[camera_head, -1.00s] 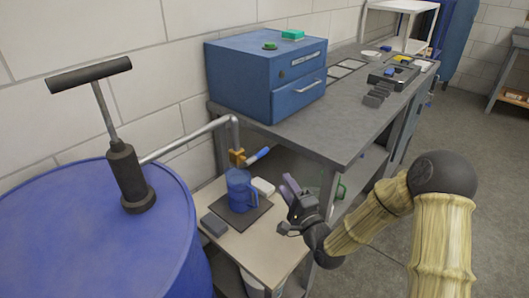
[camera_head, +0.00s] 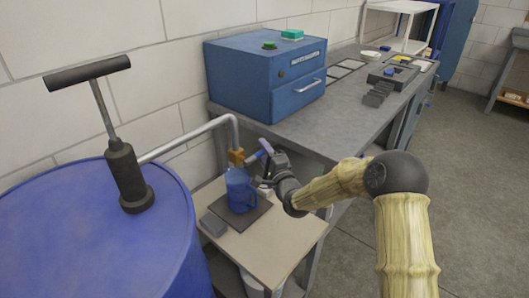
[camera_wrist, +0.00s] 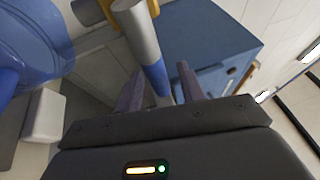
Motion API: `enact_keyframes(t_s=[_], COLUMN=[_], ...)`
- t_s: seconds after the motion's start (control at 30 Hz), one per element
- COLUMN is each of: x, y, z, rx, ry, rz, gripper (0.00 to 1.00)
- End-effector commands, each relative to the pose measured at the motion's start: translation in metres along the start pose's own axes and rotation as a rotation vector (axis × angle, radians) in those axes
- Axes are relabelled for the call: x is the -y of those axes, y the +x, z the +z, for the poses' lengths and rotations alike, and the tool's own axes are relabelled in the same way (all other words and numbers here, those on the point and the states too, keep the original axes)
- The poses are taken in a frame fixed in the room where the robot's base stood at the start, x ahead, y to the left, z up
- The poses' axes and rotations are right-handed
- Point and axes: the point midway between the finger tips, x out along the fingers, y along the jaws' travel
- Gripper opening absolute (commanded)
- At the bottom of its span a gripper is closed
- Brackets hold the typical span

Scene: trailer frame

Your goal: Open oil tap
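The oil tap has a brass body (camera_head: 236,156) at the end of a grey pipe from the drum. Its lever, a silver bar with a blue grip, points right and slightly up in the head view; the lever (camera_wrist: 146,45) runs down between my fingers in the wrist view. My gripper (camera_head: 262,160) is beside the lever, above and to the right of the jug. Its fingers (camera_wrist: 160,85) are apart, one on each side of the lever's blue end, with a gap visible on the right. The blue jug (camera_head: 238,188) stands on a dark mat below the tap.
A blue drum (camera_head: 90,235) with a black hand pump (camera_head: 125,175) stands at the left. The small table (camera_head: 265,240) also bears a grey block (camera_head: 213,224) and a white block (camera_wrist: 44,116). A grey workbench (camera_head: 330,128) with a blue cabinet (camera_head: 240,85) stands behind.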

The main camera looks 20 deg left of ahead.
Motion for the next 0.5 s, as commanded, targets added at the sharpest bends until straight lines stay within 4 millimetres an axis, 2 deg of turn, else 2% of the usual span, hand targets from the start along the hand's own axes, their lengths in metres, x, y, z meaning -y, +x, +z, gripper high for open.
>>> enact_keyframes(t_s=[0.3,0.5], x=[0.0002,0.0003], y=[0.0017,0.0012], z=[-0.003,-0.0043], rx=[-0.004,-0.006], ry=[-0.001,-0.001], rz=[0.0,0.0], gripper=[0.37,0.0])
